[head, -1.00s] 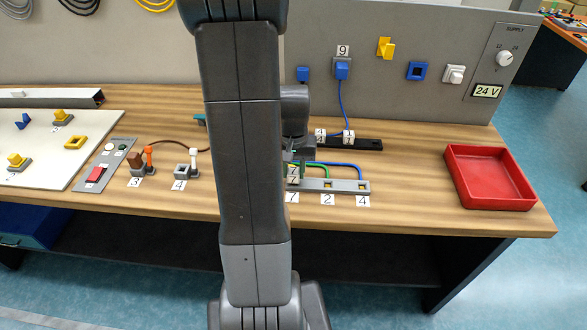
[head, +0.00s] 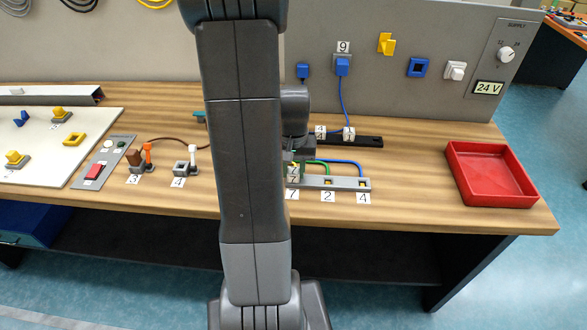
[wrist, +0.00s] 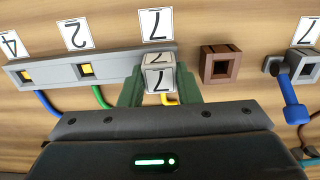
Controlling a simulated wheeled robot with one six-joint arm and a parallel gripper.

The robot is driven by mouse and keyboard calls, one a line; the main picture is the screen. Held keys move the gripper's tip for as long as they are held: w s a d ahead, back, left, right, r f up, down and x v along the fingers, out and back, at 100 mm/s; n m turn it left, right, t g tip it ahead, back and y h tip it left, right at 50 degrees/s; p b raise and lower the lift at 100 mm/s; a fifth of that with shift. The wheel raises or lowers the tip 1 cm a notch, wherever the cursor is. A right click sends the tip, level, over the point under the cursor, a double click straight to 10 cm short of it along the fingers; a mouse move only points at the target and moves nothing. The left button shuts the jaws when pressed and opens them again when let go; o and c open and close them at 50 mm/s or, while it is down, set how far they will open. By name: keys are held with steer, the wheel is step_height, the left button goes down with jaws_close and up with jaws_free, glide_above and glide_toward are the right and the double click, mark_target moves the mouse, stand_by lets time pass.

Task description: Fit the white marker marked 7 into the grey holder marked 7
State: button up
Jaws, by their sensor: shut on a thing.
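In the wrist view my gripper (wrist: 159,88) is shut on the white marker (wrist: 158,78), a small block with a 7 on two faces. Its green fingers press the block from both sides. The marker stands at the end of the grey holder strip (wrist: 125,64), over the place beside the 7 tag (wrist: 156,24), and hides that socket. I cannot tell whether it is seated or just above. In the head view the marker (head: 293,175) shows at the strip's left end (head: 345,184), partly behind my arm.
The strip's sockets tagged 2 (wrist: 75,34) and 4 (wrist: 11,45) are empty, with yellow insides. A brown holder (wrist: 220,63) and another grey holder (wrist: 305,68) with a 7 tag and blue lever stand close by. A red tray (head: 490,175) lies right.

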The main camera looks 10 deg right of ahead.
steer(key=shift+f, duration=0.1)
steer(key=o, duration=1.1)
step_height(320, 180, up, 14)
